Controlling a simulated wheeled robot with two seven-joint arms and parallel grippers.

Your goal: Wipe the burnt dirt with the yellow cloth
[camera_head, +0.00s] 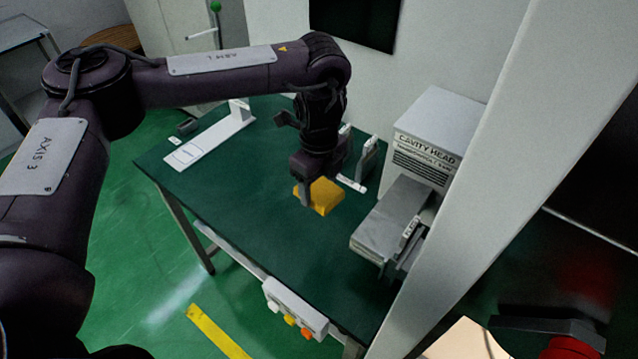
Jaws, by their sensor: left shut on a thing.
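The yellow cloth (322,197) is a folded block at the middle of the green table. My left gripper (314,190) points down from above and is shut on the cloth. I cannot tell whether the cloth touches the table top (240,200) or is held just above it. The burnt dirt cannot be made out; no dark stain is clear in this view. My right gripper is not in view.
A grey unit labelled "CAVITY HEAD" (432,130) stands at the table's right, with a grey block (392,215) before it. A white stand (205,142) lies at the back left. A button box (295,308) hangs on the front edge. A pale post (470,180) crosses the right.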

